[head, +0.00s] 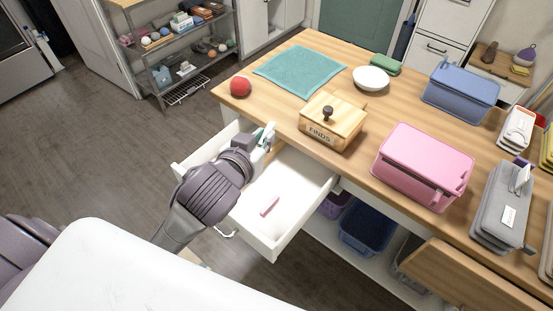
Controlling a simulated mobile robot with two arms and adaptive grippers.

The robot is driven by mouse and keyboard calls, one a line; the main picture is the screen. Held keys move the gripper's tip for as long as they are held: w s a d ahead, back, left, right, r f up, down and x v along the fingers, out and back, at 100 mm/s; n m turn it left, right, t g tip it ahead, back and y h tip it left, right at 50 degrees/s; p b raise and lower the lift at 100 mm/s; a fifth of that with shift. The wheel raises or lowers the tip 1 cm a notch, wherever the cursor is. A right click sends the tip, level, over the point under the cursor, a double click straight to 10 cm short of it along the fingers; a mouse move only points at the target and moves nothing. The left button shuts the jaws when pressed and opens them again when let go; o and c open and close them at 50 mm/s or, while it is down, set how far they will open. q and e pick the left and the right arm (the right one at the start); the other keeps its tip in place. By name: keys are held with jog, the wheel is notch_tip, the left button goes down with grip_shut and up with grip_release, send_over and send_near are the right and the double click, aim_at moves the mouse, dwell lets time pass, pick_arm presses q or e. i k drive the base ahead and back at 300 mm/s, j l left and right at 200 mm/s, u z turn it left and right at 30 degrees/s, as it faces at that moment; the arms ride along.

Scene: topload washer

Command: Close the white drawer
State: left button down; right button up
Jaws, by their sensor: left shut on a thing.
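The white drawer (295,224) is pulled out from under the wooden worktop. It holds a small pink item (270,206), and a curved handle (225,233) shows on its front. My left arm reaches across the drawer and hides part of its front and inside. My left gripper (267,137) is over the back of the drawer, close to the worktop's front edge. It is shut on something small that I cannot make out. I cannot tell whether it touches the drawer. My right gripper is not in view.
On the worktop (384,104) are a red ball (241,86), a teal cloth (300,72), a wooden box marked FINDS (332,122), a white bowl (371,78), and pink (424,158) and blue (461,92) bins. Below it is an open shelf with bins. Clear floor lies left of the drawer.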

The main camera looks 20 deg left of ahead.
aim_at(294, 181)
jog(key=j+z, duration=0.15)
jog(key=z, duration=0.25)
jog(key=j+z, duration=0.2)
jog(key=z, duration=0.15)
jog(key=j+z, duration=0.15)
jog(key=z, duration=0.25)
jog(key=j+z, duration=0.2)
jog(key=z, duration=0.15)
jog(key=k+j+z, duration=0.1)
jog(key=j, duration=0.3)
jog(key=k+j+z, duration=0.15)
jog(key=j, duration=0.3)
jog(key=k+j+z, duration=0.1)
jog(key=j, duration=0.25)
jog(key=k+j+z, duration=0.15)
jog(key=j, duration=0.25)
jog(key=k+j+z, duration=0.1)
jog(key=k+j, duration=0.2)
